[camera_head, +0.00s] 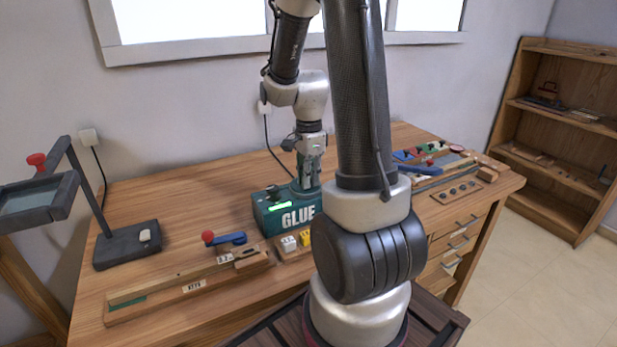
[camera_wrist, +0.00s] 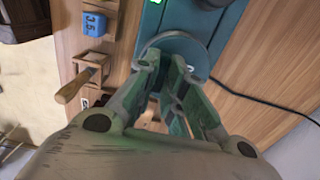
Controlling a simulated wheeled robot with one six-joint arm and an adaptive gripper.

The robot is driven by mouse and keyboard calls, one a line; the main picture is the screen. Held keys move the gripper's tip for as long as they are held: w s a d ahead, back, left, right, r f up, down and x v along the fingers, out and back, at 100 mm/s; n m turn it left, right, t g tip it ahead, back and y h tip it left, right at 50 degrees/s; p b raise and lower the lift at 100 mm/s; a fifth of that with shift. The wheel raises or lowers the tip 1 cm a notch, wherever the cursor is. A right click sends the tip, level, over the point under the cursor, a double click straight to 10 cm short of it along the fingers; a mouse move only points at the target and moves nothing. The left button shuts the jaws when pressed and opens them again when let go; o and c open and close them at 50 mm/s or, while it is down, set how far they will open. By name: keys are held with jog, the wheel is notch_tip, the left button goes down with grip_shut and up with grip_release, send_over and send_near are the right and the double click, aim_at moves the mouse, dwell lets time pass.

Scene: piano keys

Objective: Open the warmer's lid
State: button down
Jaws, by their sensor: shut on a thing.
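The warmer is a teal box marked GLUE (camera_head: 290,212) on the wooden bench, with a lit green strip and a dark knob on top. In the wrist view its teal body (camera_wrist: 213,25) is at the top. A grey round lid (camera_wrist: 190,46) lies over it in that view. My gripper (camera_head: 308,183) points down over the right part of the warmer. In the wrist view my gripper's fingertips (camera_wrist: 168,62) come together at the lid's middle, shut on what seems to be its handle. The fingers hide the handle, and I cannot tell whether the lid is raised.
A long wooden keys tray (camera_head: 190,287) lies at the front left. A dark stand (camera_head: 128,245) is at the left. A wooden-handled tool (camera_wrist: 76,87) and cable (camera_wrist: 265,102) show in the wrist view.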

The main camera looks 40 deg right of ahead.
jog(key=s+d, duration=0.1)
jog(key=d, duration=0.6)
jog(key=shift+s+d, duration=0.2)
jog(key=c, duration=1.5)
grip_release()
notch_tip(320, 180, up, 12)
